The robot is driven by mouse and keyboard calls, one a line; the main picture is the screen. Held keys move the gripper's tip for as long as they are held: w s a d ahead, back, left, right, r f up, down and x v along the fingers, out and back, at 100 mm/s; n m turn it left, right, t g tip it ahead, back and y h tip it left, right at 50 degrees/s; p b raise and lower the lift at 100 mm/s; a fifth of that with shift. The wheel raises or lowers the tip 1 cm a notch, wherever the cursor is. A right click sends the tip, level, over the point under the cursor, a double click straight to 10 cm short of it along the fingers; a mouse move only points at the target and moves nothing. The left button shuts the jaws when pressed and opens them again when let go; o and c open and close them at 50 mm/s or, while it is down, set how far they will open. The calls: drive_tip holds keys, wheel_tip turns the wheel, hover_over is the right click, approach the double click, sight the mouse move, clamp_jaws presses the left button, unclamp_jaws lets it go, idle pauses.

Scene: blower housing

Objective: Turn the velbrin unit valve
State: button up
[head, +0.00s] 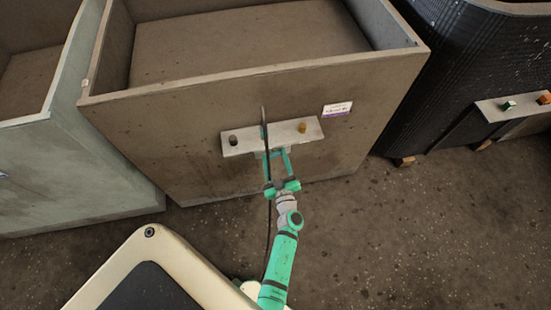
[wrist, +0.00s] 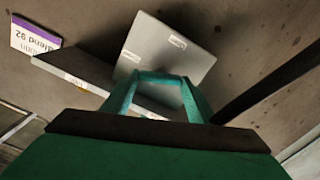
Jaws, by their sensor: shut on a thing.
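The brown box-shaped unit (head: 180,130) stands ahead, with a purple-and-white label (head: 337,108) on its front, also in the wrist view (wrist: 35,37). My gripper (head: 273,156) is at the middle of the plate's lower edge. In the wrist view my gripper (wrist: 160,76) is shut at the near edge of a flat grey piece (wrist: 165,50), apparently the valve. The fingers hide exactly what they grip.
A grey-green bin (head: 80,150) stands close at left. A thin dark line (head: 269,235) runs beside my arm. The speckled floor (head: 430,240) is clear at lower right.

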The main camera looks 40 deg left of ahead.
drive_tip(key=n, duration=0.6)
drive_tip(key=shift+s+a+f, duration=0.1)
drive_tip(key=shift+s, duration=0.05)
drive_tip(key=n, duration=0.5)
drive_tip(key=shift+f, duration=0.1)
drive_tip(key=shift+n, duration=0.5)
drive_tip(key=o, duration=1)
drive_tip(key=shift+o, duration=0.2)
drive_tip(key=v, duration=1)
drive_tip(key=shift+s+d, duration=0.25)
drive_tip(key=shift+s, duration=0.05)
